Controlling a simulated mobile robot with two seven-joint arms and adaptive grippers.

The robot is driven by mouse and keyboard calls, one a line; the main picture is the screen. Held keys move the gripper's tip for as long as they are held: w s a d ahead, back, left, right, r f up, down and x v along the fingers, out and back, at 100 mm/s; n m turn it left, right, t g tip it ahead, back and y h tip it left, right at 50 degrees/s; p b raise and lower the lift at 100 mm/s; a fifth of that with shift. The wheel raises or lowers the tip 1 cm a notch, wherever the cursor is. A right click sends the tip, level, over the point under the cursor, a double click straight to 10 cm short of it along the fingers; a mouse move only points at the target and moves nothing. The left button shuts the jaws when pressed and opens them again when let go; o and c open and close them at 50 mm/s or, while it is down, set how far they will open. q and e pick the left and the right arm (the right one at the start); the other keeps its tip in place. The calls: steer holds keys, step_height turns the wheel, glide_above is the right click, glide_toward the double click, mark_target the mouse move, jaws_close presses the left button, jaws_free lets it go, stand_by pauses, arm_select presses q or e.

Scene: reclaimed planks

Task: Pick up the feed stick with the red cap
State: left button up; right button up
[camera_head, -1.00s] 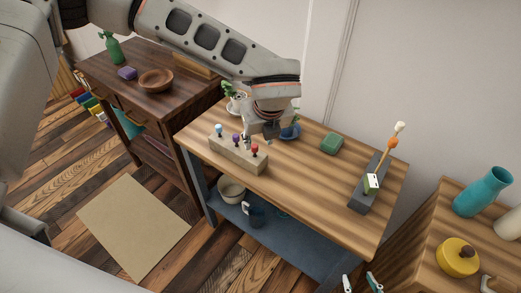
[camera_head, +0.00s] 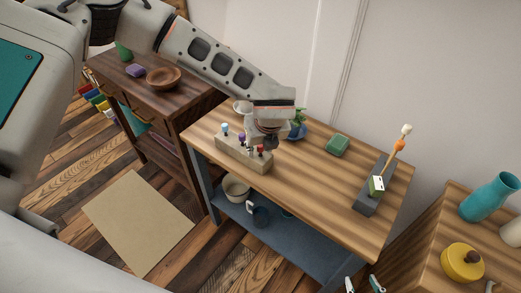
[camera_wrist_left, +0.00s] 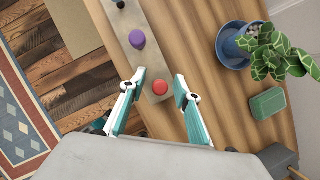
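The feed stick with the red cap (camera_head: 261,150) stands at the right end of a wooden block (camera_head: 235,155) on the plank table. In the left wrist view its round red cap (camera_wrist_left: 160,88) shows from above; its stem is hidden. My left gripper (camera_wrist_left: 157,82) is open, with a teal and white finger on each side of the red cap and gaps between. In the head view the left gripper is mostly hidden behind its wrist, over the block. A purple-capped stick (camera_wrist_left: 137,40) stands beside it. My right gripper (camera_head: 363,285) is open and empty at the bottom edge.
A potted plant (camera_wrist_left: 271,48) in a blue pot and a green block (camera_head: 337,145) stand to the right. A dark stand (camera_head: 367,199) holds a tall stick with an orange part. A light-blue-capped stick (camera_head: 225,130) stands at the block's left. The table's middle is clear.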

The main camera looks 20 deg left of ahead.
arm_select(q)
steer(key=c, duration=0.6)
steer(key=shift+r, duration=0.1)
steer(key=shift+r+p, duration=1.45)
steer(key=shift+r, duration=11.45)
